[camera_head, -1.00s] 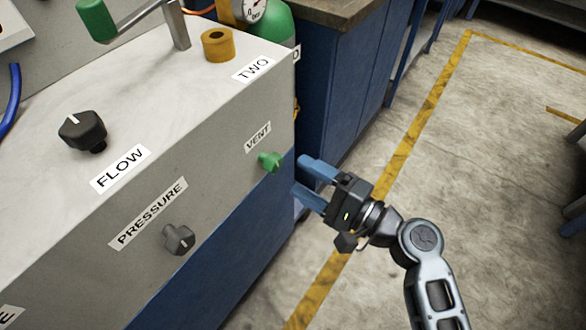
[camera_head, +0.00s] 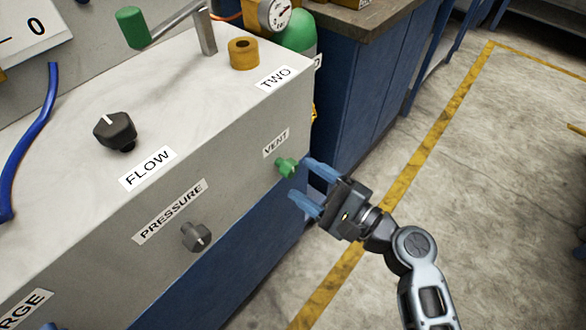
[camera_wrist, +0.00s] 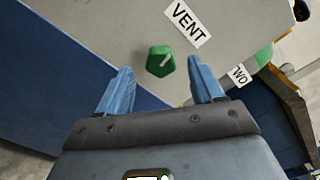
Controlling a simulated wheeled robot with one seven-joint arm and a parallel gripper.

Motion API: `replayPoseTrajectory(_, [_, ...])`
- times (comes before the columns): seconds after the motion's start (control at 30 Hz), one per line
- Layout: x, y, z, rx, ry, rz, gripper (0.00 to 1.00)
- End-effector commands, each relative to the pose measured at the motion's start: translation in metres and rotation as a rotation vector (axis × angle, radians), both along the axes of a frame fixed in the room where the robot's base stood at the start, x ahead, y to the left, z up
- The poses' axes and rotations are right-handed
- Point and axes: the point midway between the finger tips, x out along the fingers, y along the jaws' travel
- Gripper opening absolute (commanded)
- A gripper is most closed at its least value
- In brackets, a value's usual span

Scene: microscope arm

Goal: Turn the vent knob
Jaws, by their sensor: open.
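The green vent knob (camera_head: 287,167) sticks out of the front face of the grey box, just below the VENT label (camera_head: 276,143). In the wrist view my gripper (camera_wrist: 157,66) has one finger on each side of the knob's line. I cannot tell exactly how much gap is left to the knob.
A dark pressure knob (camera_head: 196,236) is on the same face to the left. A black flow knob (camera_head: 115,131), a yellow ring (camera_head: 243,53) and a green-handled lever (camera_head: 131,28) are on top. A blue cabinet (camera_head: 355,95) stands behind. Floor at right is clear.

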Motion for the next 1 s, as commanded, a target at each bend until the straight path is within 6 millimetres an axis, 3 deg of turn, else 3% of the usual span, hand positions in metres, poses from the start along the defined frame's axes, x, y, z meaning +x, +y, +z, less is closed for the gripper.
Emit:
replayPoseTrajectory(0.3, [0.024, 0.031, 0.0, -0.001, -0.001, 0.001, 0.67])
replayPoseTrajectory(0.67, [0.027, 0.034, 0.0, -0.001, -0.002, 0.0, 0.66])
replayPoseTrajectory(1.0, [0.026, 0.034, 0.0, -0.001, -0.002, 0.0, 0.33])
